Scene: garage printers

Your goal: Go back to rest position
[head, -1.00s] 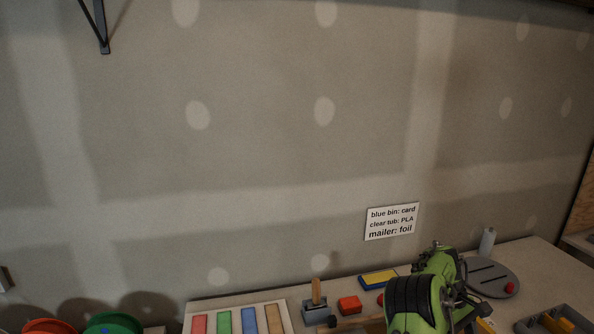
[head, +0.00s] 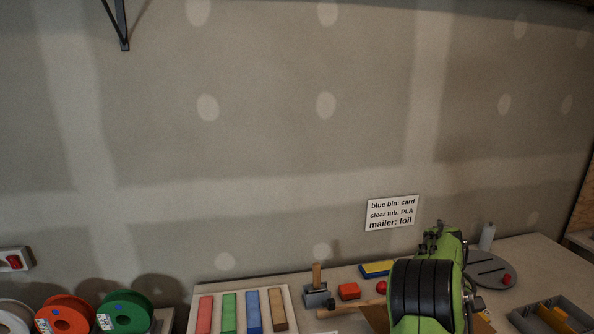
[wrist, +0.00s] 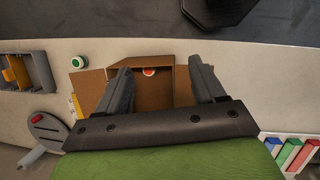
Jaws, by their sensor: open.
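My gripper (wrist: 160,80) is open and empty in the wrist view, its two dark fingers spread wide. Beyond the fingers is an open cardboard box (wrist: 185,95) with its flaps folded out. A small red and white round thing (wrist: 149,72) lies at the box. In the head view my green and black arm stands over the workbench (head: 535,255) at the lower right and hides most of the box. The gripper itself does not show there.
Spools (head: 128,312) stand at left. A sign (head: 391,213) hangs on the wall.

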